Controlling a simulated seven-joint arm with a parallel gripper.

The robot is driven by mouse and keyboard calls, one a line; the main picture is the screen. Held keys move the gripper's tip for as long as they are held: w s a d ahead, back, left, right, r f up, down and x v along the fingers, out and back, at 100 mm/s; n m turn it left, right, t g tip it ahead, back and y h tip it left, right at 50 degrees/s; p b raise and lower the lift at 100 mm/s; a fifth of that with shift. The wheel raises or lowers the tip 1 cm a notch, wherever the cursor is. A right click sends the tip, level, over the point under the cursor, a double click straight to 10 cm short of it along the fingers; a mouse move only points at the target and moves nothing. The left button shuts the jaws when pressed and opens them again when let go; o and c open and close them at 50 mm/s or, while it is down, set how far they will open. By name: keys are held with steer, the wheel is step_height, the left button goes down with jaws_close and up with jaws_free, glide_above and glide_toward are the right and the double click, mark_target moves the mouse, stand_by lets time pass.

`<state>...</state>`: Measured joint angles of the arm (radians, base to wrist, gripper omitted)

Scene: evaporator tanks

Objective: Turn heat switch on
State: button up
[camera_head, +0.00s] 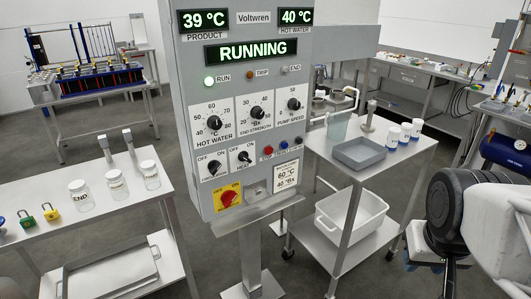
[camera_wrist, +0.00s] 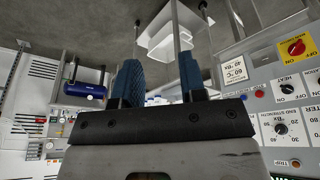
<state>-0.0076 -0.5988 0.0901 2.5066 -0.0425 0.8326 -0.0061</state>
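The heat switch (camera_head: 243,157) is a small black knob on a white OFF/ON plate in the lower row of the grey control panel (camera_head: 200,75). I cannot tell for sure which way its pointer is turned. The heat switch also shows at the right of the wrist view (camera_wrist: 287,88), rotated. My gripper (camera_wrist: 160,78) is open, with two blue fingers apart and nothing held between them. In the head view my dark wrist is at the far right, well away from the panel, and the fingers are mostly hidden.
A similar OFF/ON knob (camera_head: 214,168) sits left of the heat switch. A red knob on yellow (camera_head: 229,196) is below. Red and blue buttons (camera_head: 268,150) are to the right. A steel cart with a grey tray (camera_head: 359,153) and white bottles (camera_head: 393,136) stands between panel and arm.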

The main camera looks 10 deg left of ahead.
steer(key=w+a+f+n+t+y, duration=0.1)
steer(key=w+a+n+t, duration=0.25)
steer(key=w, duration=0.65)
steer(key=w+a+n+t+y, duration=0.15)
steer(key=w+a, duration=0.35)
steer(key=w, duration=0.5)
steer(key=w+a+f+n+t+y, duration=0.1)
steer(key=w+a+n+t, duration=0.25)
steer(key=w, duration=0.55)
steer(key=n+g+y, duration=0.2)
steer(key=n+y, duration=1.1)
steer(key=y, duration=0.3)
glide_toward(248, 160)
steer(key=a, duration=0.1)
steer(key=shift+w+a+r+h, duration=0.2)
steer(key=shift+w+r+h, duration=0.05)
steer(key=shift+w+r, duration=0.1)
steer(key=shift+a, duration=0.1)
steer(key=shift+x, duration=3.85)
